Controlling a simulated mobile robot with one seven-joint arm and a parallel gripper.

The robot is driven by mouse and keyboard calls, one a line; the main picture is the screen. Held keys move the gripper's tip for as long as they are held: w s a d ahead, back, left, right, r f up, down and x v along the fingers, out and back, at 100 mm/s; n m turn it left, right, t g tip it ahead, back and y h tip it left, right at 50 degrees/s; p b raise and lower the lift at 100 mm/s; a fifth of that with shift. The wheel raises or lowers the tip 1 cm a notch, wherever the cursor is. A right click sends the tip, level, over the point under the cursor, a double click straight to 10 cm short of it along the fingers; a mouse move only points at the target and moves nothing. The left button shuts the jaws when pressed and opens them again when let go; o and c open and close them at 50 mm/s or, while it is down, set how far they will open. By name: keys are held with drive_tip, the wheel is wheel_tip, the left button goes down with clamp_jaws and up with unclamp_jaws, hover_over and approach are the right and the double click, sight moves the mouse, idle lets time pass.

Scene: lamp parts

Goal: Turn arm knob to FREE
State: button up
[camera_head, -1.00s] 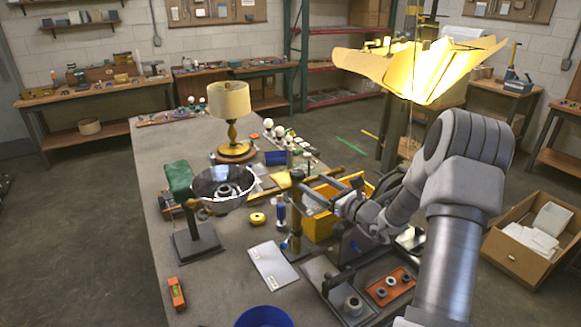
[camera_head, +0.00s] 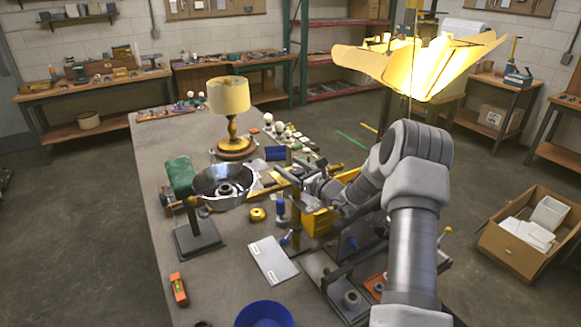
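My gripper (camera_head: 303,173) is over the right half of the bench, beyond the yellow bin. Its fingers look apart, with nothing clearly between them. I cannot make out which part is the arm knob, and no FREE marking is readable. A small round yellow part (camera_head: 257,214) lies on the bench. A lit hanging lamp with pale yellow panels (camera_head: 420,65) is above my arm.
A table lamp (camera_head: 229,97) stands farther back on the bench (camera_head: 225,265). The yellow bin (camera_head: 318,222) is close under my arm. A white sheet (camera_head: 273,261) and a blue bowl (camera_head: 264,315) are nearer. A cardboard box (camera_head: 510,257) is on the floor at right.

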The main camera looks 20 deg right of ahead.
clamp_jaws()
drive_tip(key=shift+n+y+b, duration=0.4)
drive_tip(key=shift+y, duration=0.1)
drive_tip(key=shift+s+a+f+n+g+y+b, duration=0.15)
drive_tip(key=shift+n+g+y+b, duration=0.45)
drive_tip(key=shift+y, duration=0.3)
drive_tip(key=n+g+y+b, duration=0.1)
drive_tip(key=y, duration=0.1)
drive_tip(key=n+g+y, duration=0.1)
drive_tip(key=n+g, duration=0.1)
drive_tip(key=shift+s+a+y+b, duration=0.2)
drive_tip(key=shift+a+y+b, duration=0.15)
drive_tip(key=shift+y+b, duration=0.05)
drive_tip(key=shift+s+a+n+g+y+b, duration=0.15)
drive_tip(key=shift+n+g+y+b, duration=0.2)
drive_tip(key=shift+n+g+y, duration=0.35)
drive_tip(key=shift+s+a+n+g+y+b, duration=0.15)
drive_tip(key=shift+n+g+y+b, duration=0.3)
drive_tip(key=shift+g, duration=0.45)
drive_tip(key=shift+s+n+g+y+b, duration=0.15)
drive_tip(key=shift+n+g+y+b, duration=0.15)
drive_tip(key=shift+n+g, duration=0.45)
drive_tip(key=shift+r+g, duration=0.2)
drive_tip(key=shift+g, duration=0.25)
